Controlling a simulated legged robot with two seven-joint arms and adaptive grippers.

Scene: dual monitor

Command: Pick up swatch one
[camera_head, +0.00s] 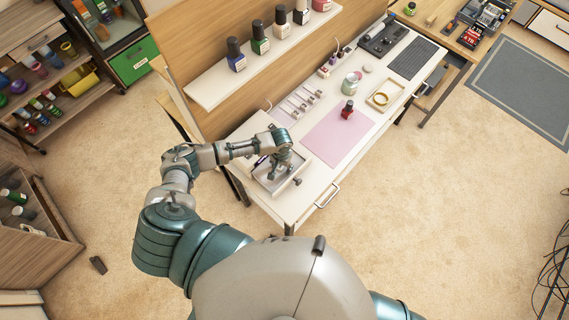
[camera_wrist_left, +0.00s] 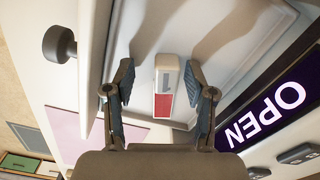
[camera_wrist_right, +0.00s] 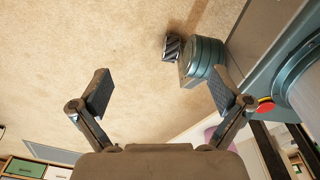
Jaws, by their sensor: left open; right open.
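A small swatch (camera_wrist_left: 164,100), white with a red section, lies on the pale floor of a shallow white tray (camera_wrist_left: 146,40), which also shows in the head view (camera_head: 262,178). I cannot read a number on the swatch. My left gripper (camera_wrist_left: 160,82) is open, its fingers on either side of the swatch; contact cannot be made out. In the head view my left gripper (camera_head: 281,168) points down into the tray and hides the swatch. My right gripper (camera_wrist_right: 160,88) is open and empty over the carpet, outside the head view.
A dark OPEN sign (camera_wrist_left: 272,110) lies beside the tray. A pink mat (camera_head: 335,138) with a red bottle (camera_head: 347,109) is to the right of the tray. A rack of several small pieces (camera_head: 298,104) sits behind. A shelf of bottles (camera_head: 240,85) overhangs the desk's back.

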